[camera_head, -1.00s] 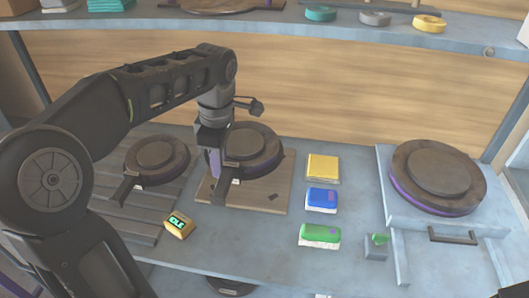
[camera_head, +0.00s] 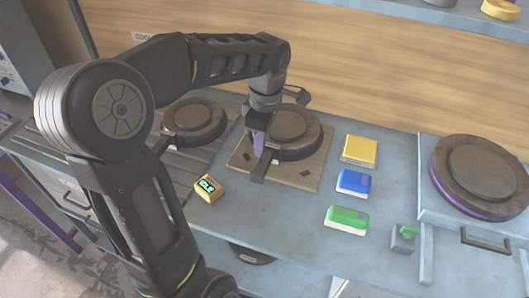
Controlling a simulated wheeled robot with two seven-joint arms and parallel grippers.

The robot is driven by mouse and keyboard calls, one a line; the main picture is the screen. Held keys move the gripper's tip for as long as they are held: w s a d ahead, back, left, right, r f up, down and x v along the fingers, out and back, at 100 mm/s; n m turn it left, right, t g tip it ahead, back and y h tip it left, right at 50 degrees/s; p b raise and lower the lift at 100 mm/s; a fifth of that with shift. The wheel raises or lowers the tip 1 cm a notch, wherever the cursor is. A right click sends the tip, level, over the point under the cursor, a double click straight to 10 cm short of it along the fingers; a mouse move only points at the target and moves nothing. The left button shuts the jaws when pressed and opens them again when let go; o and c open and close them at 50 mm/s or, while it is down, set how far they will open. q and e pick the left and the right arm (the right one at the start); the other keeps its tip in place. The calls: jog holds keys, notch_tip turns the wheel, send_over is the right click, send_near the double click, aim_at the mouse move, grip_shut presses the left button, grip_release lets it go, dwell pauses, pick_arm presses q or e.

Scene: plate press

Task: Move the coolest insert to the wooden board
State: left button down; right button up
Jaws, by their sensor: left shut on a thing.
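A dark round insert (camera_head: 298,124) with a handle is over the wooden board (camera_head: 313,175); I cannot tell if it rests on it or hangs slightly above. My left gripper (camera_head: 259,148) is shut on this insert's handle, at its left front side. A second dark round insert (camera_head: 194,118) sits on the slatted rack to the left, partly hidden by my arm. A larger dark round plate (camera_head: 482,170) with a purple edge is at the right on a raised grey block. My right gripper is not in view.
A yellow device with a lit display (camera_head: 209,187) stands in front of the rack. Yellow (camera_head: 360,149), blue (camera_head: 353,182) and green (camera_head: 347,217) blocks line up right of the board. A shelf (camera_head: 440,14) hangs above.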

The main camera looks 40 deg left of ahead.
pick_arm(q)
jog(key=shift+f, duration=0.45)
jog(key=shift+f, duration=1.95)
jog(key=c, duration=1.4)
grip_release()
jog(key=r, duration=0.8)
jog(key=d+r, duration=0.1)
jog(key=r, duration=0.3)
jog(key=shift+r, duration=0.1)
